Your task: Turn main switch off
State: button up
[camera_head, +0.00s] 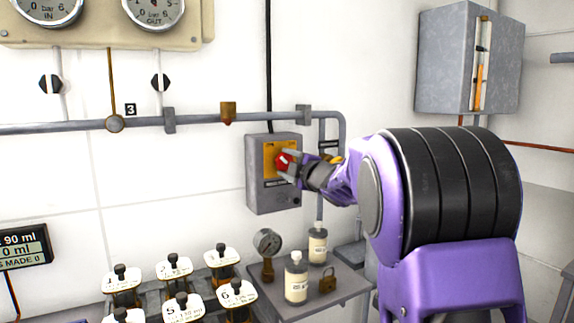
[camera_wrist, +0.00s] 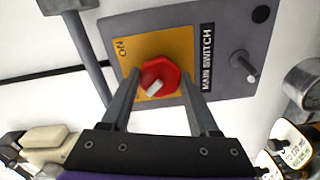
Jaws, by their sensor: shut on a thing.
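The main switch is a grey box (camera_head: 272,199) on the wall with a yellow plate (camera_head: 270,150) and a red knob (camera_head: 282,161). In the wrist view, the red knob (camera_wrist: 160,70) sits between the fingers of my gripper (camera_wrist: 160,78), which is shut on it. The knob's white mark points to the lower left in that view, away from the ON label (camera_wrist: 122,48). Lettering beside the left finger is partly hidden. The MAIN SWITCH label (camera_wrist: 208,57) is readable. In the head view my gripper (camera_head: 288,166) reaches the box from the right.
A grey pipe (camera_head: 200,121) runs along the wall above the box. Several numbered, black-knobbed units (camera_head: 174,266) stand at lower left. A grey cabinet (camera_head: 450,60) hangs at upper right.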

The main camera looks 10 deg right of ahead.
jog(key=shift+n, duration=0.4)
jog(key=o, duration=1.4)
jog(key=shift+c, duration=0.2)
jog(key=shift+s, duration=0.1)
